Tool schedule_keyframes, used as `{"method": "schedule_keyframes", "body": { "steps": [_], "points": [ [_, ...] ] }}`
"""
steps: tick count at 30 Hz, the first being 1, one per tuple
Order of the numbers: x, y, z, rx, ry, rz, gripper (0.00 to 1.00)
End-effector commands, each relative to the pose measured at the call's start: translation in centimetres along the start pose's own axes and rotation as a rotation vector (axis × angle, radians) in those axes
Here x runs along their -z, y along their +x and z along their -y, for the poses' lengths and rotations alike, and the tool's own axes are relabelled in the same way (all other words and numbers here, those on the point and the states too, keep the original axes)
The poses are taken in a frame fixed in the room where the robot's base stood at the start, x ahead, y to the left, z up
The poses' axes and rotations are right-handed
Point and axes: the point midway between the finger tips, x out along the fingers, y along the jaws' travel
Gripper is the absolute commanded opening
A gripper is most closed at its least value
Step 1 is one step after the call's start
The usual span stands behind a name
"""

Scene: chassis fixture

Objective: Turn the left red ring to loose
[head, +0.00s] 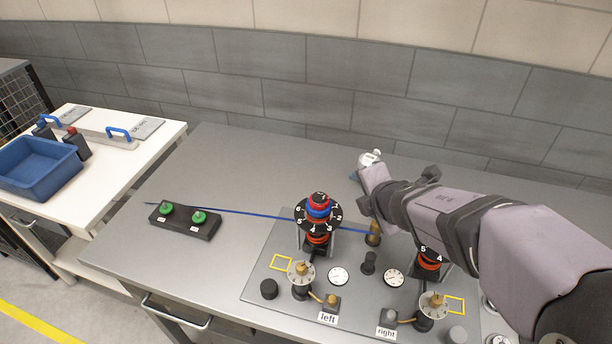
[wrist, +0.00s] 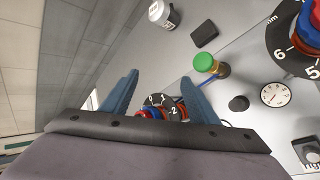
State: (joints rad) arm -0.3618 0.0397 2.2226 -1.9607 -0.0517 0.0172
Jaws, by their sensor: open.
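The left station stands mid-table in the head view, with a black numbered dial (head: 302,217) and stacked red and blue rings on top. Orange-red parts show under the dial. My gripper (wrist: 160,77) is open and empty in the wrist view. A small numbered dial (wrist: 168,101) with red and blue parts, apparently the left station, shows beyond and between the fingers, partly hidden by my gripper body. In the head view my gripper is right of the left station, apart from it; its fingers are hard to make out.
The right station (head: 428,262) is partly hidden behind my arm. A brass post (head: 374,236) stands between the stations, and a blue rod (head: 250,213) runs leftward. A black block with green knobs (head: 185,222) lies left. A blue bin (head: 38,168) is on the white side table.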

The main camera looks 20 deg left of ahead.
Motion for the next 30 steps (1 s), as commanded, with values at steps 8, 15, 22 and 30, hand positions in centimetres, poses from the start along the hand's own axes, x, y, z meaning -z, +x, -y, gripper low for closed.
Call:
{"method": "schedule_keyframes", "body": {
  "steps": [8, 15, 22, 30],
  "points": [
    [1.6, -3.9, -6.3, -0.117, 0.518, -0.396, 0.55],
    [5.7, -1.2, -3.7, -0.109, 0.959, -0.774, 0.55],
    [6.8, 0.1, -1.5, -0.093, 1.266, -1.042, 0.55],
    [7.1, 0.7, -0.1, -0.067, 1.394, -1.156, 0.55]
  ]
}}
